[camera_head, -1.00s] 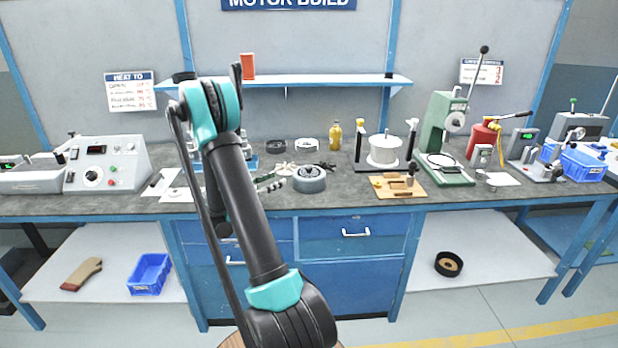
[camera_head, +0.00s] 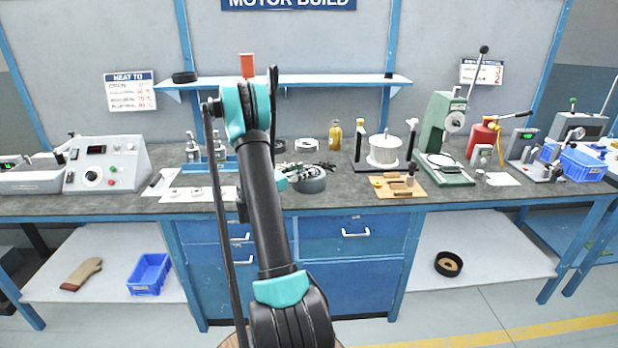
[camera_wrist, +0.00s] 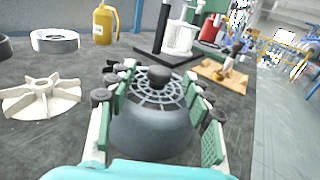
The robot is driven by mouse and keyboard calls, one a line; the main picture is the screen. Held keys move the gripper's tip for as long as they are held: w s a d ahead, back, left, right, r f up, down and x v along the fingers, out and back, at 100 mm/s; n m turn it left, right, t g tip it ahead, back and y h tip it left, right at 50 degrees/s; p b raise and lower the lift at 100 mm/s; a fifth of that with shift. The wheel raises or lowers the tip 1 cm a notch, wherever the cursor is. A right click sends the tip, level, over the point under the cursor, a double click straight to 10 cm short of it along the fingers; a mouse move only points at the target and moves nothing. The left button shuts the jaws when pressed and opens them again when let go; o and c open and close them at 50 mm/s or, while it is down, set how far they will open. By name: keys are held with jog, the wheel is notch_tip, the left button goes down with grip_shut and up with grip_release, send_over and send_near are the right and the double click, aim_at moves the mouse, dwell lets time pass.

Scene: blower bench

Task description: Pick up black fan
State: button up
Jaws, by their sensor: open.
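A dark grey, round fan-like body (camera_wrist: 150,132) with a ribbed, radially slotted top and a dark central knob stands on the bench. It is the only dark fan-like thing I can make out, and in the head view it (camera_head: 312,185) is partly covered by my gripper (camera_head: 298,172). In the wrist view my gripper (camera_wrist: 160,88) is open, with its green-padded fingers on the left and right of this body. Whether the pads touch it I cannot tell.
A white bladed fan (camera_wrist: 40,97) lies close on the left, with a white ring (camera_wrist: 55,41) behind it. A yellow bottle (camera_head: 335,136), a white spool on a stand (camera_head: 384,150) and a wooden tool board (camera_head: 398,194) are behind and to the right. A shelf (camera_head: 330,80) runs above.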

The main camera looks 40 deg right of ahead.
aim_at(306, 169)
jog(key=d, duration=0.3)
jog(key=shift+w+f, duration=0.1)
grip_shut()
